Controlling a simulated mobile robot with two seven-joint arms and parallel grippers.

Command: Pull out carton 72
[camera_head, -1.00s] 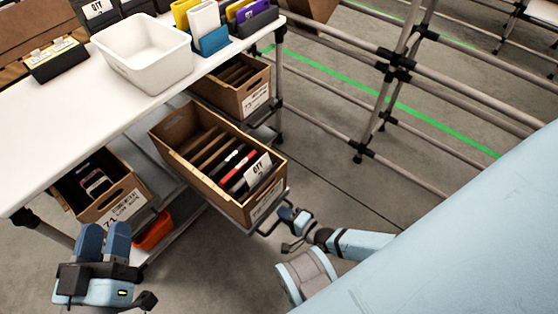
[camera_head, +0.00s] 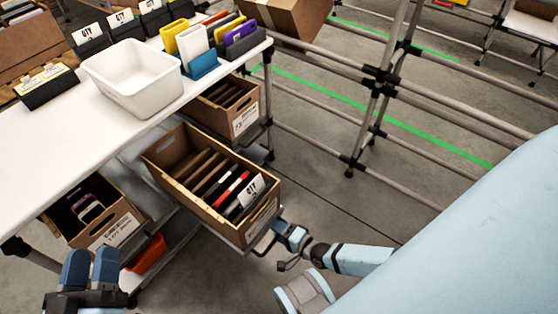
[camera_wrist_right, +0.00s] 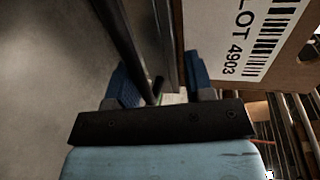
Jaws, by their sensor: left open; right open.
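The middle carton (camera_head: 262,213), an open brown box of several dark files with a QTY card, sits on a pull-out tray and juts from under the white table. I cannot read its number; its neighbours look like 71 (camera_head: 115,230) and 73 (camera_head: 245,120). In the right wrist view its label (camera_wrist_right: 262,45) reads LOT 4903. My right gripper (camera_head: 272,243) is open at the tray's front handle (camera_head: 262,247). In the wrist view a dark bar (camera_wrist_right: 130,50) runs between its fingers (camera_wrist_right: 160,88); contact is unclear. My left gripper (camera_head: 90,265) is open and empty at lower left.
The white table (camera_head: 60,135) carries a white bin (camera_head: 130,95) and colored folders. An orange bin (camera_head: 148,255) sits low under it. A pipe rack (camera_head: 375,95) stands at the right. Grey floor is clear in front of the carton.

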